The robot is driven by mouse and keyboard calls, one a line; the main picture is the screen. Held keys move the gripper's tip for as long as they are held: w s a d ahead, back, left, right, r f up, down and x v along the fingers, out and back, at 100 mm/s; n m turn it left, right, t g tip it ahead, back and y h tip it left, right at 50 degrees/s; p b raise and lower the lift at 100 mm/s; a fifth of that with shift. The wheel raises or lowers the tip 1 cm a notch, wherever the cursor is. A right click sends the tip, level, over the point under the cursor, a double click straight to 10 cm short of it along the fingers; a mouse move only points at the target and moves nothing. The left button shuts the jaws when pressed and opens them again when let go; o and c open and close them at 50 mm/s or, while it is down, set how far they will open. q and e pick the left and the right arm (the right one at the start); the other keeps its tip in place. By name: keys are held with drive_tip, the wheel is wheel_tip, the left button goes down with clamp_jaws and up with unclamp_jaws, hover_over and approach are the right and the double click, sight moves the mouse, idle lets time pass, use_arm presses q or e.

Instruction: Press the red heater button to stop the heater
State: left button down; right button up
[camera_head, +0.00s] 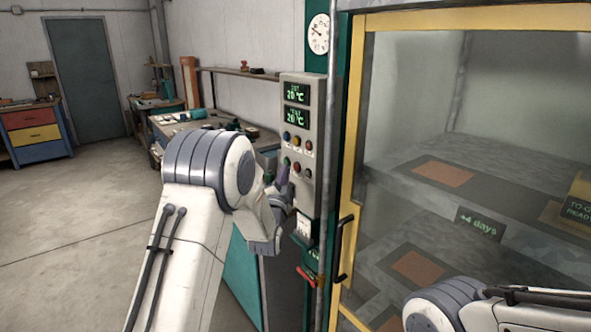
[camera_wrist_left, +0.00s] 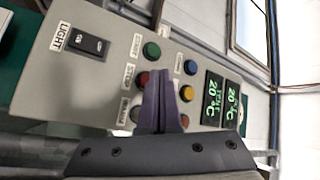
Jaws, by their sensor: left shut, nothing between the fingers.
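A grey control panel (camera_head: 302,195) is on the post left of the glazed chamber. It has two green displays reading 20 °C and several coloured buttons. In the left wrist view the panel appears turned sideways. A red button (camera_wrist_left: 143,79) sits beside what looks like a STOP label, next to a green button (camera_wrist_left: 151,49). My left gripper (camera_wrist_left: 160,76) is shut and empty, its purple-grey fingertips in front of the panel, overlapping the red button's edge. Contact cannot be told. In the head view my left gripper (camera_head: 283,178) is at the panel's left edge. My right gripper is out of view.
A black light switch (camera_wrist_left: 88,43) is on the panel. The chamber's yellow frame (camera_head: 350,150) and black door handle (camera_head: 343,248) stand just right of it. A cluttered workbench (camera_head: 165,122) is behind my left arm. Open floor (camera_head: 70,220) lies at the left.

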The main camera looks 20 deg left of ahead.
use_arm(q)
drive_tip(key=s+a, duration=0.1)
drive_tip(key=s+a+b, duration=0.1)
drive_tip(key=s+a, duration=0.1)
drive_tip(key=shift+s, duration=0.3)
drive_tip(key=shift+d+f, duration=0.1)
idle(0.5)
